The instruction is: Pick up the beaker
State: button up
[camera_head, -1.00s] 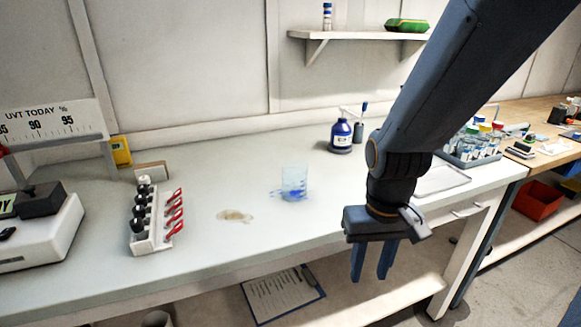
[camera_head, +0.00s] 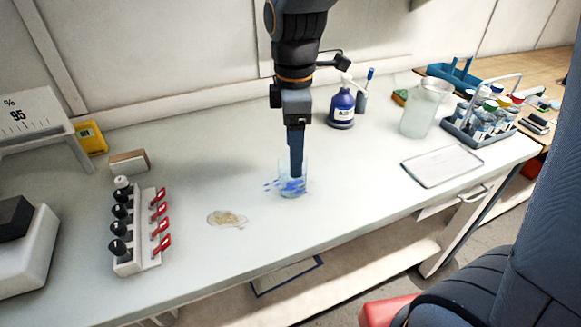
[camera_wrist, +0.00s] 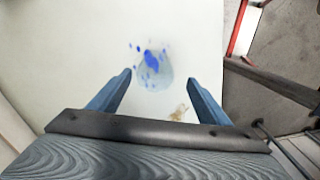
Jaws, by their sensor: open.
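The beaker (camera_head: 287,188) is clear glass with blue marks or contents, standing upright on the pale bench near the middle of the head view. In the wrist view the beaker (camera_wrist: 152,76) is a pale round shape with blue spots, seen from above between the fingertips. My gripper (camera_head: 297,173) points straight down at the beaker, its fingers overlapping the beaker's upper part in the head view. In the wrist view my gripper (camera_wrist: 160,74) is open, with clear gaps to both fingers. Whether the fingers touch the glass cannot be told.
A brownish stain (camera_head: 228,218) lies left of the beaker, with a rack of black-topped items and red clips (camera_head: 150,245) farther left. A blue bottle (camera_head: 341,107) stands behind. A jug (camera_head: 424,110), a white tray (camera_head: 442,166) and a bottle carrier (camera_head: 478,140) are to the right.

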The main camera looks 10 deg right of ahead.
jog(key=shift+w+f+p, duration=0.2)
jog(key=shift+f+p, duration=0.1)
jog(key=shift+f, duration=1.85)
jog(key=shift+w+f+p, duration=0.2)
jog(key=shift+f+p, duration=0.05)
jog(key=shift+f, duration=1.9)
jog(key=c, duration=1.2)
jog(key=shift+o, duration=0.2)
